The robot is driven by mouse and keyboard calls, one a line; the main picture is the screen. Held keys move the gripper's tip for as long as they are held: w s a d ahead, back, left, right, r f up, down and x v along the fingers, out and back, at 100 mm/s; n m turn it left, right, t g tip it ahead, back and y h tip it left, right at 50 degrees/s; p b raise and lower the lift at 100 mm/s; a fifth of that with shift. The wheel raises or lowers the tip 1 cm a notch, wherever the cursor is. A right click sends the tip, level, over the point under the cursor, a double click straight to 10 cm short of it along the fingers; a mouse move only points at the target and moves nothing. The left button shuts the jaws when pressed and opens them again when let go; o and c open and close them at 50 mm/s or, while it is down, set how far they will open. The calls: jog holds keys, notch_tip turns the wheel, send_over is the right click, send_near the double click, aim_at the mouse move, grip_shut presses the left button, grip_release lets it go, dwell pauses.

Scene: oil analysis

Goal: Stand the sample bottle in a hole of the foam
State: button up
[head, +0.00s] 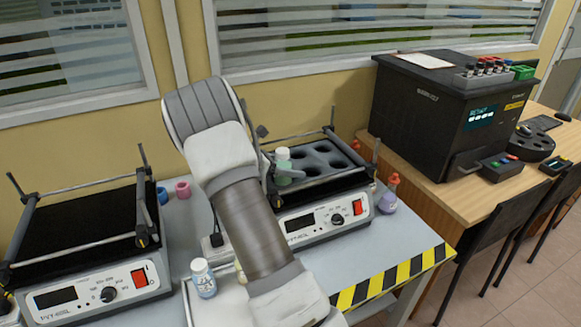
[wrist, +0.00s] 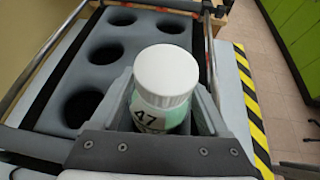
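The sample bottle (wrist: 164,88) has a white cap, pale green contents and a label reading 47. My gripper (wrist: 168,118) is shut on it, with one finger on each side. In the head view the bottle (head: 284,166) is upright at the left part of the foam, and my arm hides most of the gripper. The grey foam (head: 318,150) lies on the right shaker and has several round dark holes. In the wrist view the foam (wrist: 98,62) shows open holes left of the bottle. The bottle's base is hidden, so I cannot tell whether it is in a hole.
The shaker's rails (head: 333,118) and posts surround the foam. A second shaker (head: 90,240) stands at left. Another bottle (head: 203,278) stands in front on the table, and a purple bottle with an orange top (head: 388,194) stands at right. A black machine (head: 420,110) is farther right.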

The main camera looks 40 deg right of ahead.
jog(key=shift+o, duration=1.1)
jog(key=shift+r, duration=0.15)
jog(key=p+v, duration=0.1)
jog(key=v, duration=1.1)
jog(key=shift+w, duration=0.1)
